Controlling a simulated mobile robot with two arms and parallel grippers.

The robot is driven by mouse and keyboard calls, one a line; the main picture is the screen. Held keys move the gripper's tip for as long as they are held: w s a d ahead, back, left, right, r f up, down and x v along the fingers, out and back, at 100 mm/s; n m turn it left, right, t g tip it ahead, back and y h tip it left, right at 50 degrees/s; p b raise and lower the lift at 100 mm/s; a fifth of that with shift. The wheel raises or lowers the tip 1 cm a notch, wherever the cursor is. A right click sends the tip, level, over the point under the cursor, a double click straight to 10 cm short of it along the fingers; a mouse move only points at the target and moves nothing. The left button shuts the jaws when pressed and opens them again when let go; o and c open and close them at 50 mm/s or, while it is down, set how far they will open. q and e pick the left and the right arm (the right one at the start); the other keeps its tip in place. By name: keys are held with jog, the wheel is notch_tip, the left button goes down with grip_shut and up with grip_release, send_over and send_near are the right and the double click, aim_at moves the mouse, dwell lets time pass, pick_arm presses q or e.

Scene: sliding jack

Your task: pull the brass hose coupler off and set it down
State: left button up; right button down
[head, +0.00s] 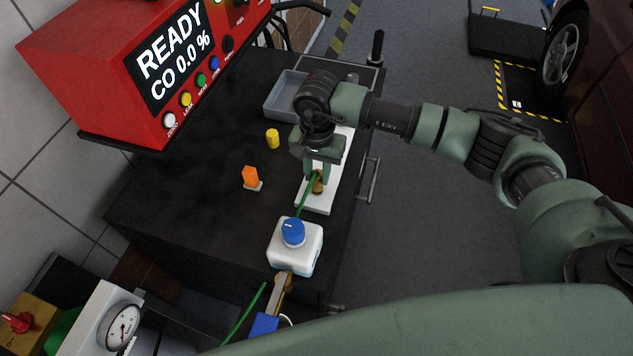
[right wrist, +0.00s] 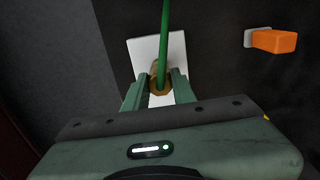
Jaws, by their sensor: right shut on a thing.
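The brass hose coupler (head: 319,187) is at the near end of a long white plate (head: 318,207) on the dark cart top, with a green hose (head: 304,199) at it. My right gripper (head: 318,176) reaches down from above and is shut on the coupler. In the right wrist view the brass coupler (right wrist: 158,86) sits between the two green fingers, and the green hose (right wrist: 165,35) crosses over it. The fingers and hose hide part of the coupler, so I cannot tell whether it is still seated on a fitting. My left gripper is not in view.
A white box with a blue knob (head: 293,232) stands nearer on the cart. An orange block (head: 250,177) and yellow cylinder (head: 272,138) stand left of the plate. A grey tray (head: 283,98) and red analyser (head: 100,85) are farther back. The cart top (head: 190,200) is bare at left.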

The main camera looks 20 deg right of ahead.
aim_at(318, 173)
jog(key=shift+r, duration=0.1)
jog(key=shift+r+p, duration=0.35)
jog(key=shift+r, duration=1.1)
